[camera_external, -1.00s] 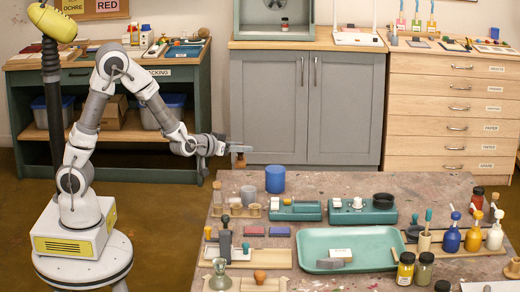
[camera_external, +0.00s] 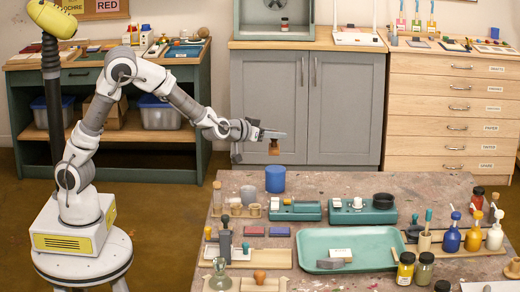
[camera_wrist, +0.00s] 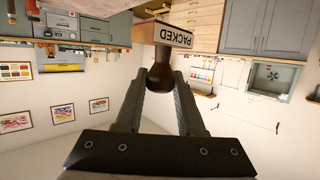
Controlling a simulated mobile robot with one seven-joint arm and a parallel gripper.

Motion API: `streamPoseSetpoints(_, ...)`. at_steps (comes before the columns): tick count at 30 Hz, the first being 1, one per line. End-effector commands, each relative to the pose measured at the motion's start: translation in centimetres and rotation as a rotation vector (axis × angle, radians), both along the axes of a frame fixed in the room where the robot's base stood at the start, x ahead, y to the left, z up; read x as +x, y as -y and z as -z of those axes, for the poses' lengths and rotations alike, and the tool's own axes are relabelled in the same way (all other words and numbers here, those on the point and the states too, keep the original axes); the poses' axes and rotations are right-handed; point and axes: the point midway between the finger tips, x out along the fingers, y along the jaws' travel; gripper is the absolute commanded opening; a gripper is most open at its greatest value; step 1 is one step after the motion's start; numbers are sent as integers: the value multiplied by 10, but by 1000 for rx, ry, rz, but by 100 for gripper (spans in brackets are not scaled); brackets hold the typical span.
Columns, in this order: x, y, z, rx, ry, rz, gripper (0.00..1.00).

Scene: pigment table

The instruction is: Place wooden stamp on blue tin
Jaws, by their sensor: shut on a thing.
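The wooden stamp (camera_external: 274,148) hangs in my gripper (camera_external: 272,137). In the wrist view the stamp (camera_wrist: 167,36) shows a wooden block with a "PACKED" label and a dark handle. My gripper (camera_wrist: 162,82) is shut on that handle in the wrist view, with the block beyond the fingertips. The blue tin (camera_external: 275,180) is a plain cylinder standing upright at the back left of the table. In the external view the stamp appears above the tin with a gap between them; its depth relative to the tin is hard to tell. The tin does not show in the wrist view.
Green devices (camera_external: 295,211) stand in front and to the right. A green tray (camera_external: 312,240) lies mid-table. The back of the table (camera_external: 345,180) right of the tin is clear.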

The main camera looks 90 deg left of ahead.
Motion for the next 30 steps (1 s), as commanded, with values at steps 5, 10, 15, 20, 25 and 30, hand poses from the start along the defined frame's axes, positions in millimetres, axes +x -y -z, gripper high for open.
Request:
streamPoseSetpoints(5, 1, -40, 28, 1, 1, -4, 0)
streamPoseSetpoints(10, 3, -61, 39, 1, 2, -1, 0)
streamPoseSetpoints(15, 4, -68, 43, -1, 1, 1, 0)
streamPoseSetpoints(20, 4, -68, 64, -1, -2, 0, 0)
streamPoseSetpoints(25, 4, -68, 82, 0, 0, 1, 0)
streamPoseSetpoints(30, 4, -67, 80, 0, 2, 1, 0)
